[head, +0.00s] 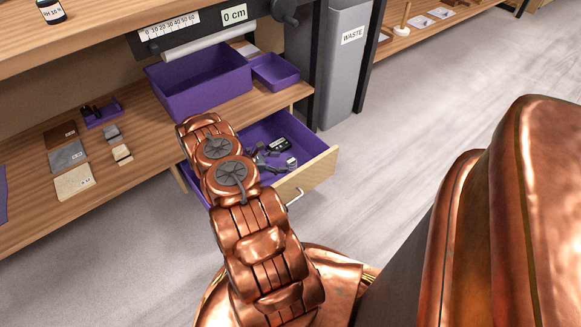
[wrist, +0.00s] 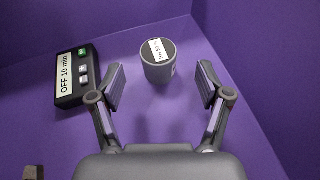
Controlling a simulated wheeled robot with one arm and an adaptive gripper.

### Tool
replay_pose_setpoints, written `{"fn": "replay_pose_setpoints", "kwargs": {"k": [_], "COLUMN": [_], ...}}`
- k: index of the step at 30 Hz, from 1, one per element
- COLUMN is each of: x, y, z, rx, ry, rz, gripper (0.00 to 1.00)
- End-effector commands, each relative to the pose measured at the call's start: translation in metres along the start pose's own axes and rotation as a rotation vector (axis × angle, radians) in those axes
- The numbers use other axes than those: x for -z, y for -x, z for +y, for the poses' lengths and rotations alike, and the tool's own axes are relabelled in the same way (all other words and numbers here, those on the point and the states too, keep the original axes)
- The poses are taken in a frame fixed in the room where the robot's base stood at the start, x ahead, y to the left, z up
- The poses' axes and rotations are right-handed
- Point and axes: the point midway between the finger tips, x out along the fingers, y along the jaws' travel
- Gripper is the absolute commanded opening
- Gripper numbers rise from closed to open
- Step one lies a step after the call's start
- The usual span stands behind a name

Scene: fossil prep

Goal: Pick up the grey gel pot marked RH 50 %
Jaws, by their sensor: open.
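In the head view the pot (head: 291,162) shows as a small dark shape with a white label. My gripper (wrist: 160,84) is open and empty, its two fingers spread left and right. The pot lies ahead, between the lines of the fingers and a little beyond their tips. In the head view my gripper (head: 262,158) reaches down into the open drawer (head: 318,170).
A black device (wrist: 68,88) marked OFF 10 min lies left of the pot, near the left finger; a dark object (wrist: 33,172) shows at the lower left. Purple drawer walls rise around. A purple bin (head: 200,90) stands on the shelf, and a grey waste bin (head: 347,70) beyond.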

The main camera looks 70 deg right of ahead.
Motion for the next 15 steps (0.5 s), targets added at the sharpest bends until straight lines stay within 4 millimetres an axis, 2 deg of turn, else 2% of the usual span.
{"fn": "replay_pose_setpoints", "kwargs": {"k": [7, 15], "x": [0.003, 0.003], "y": [-0.019, -0.054], "z": [0.001, 0.002], "rx": [0.002, 0.003], "ry": [-0.001, -0.001], "rz": [0.0, 0.0], "gripper": [0.77, 0.77]}}
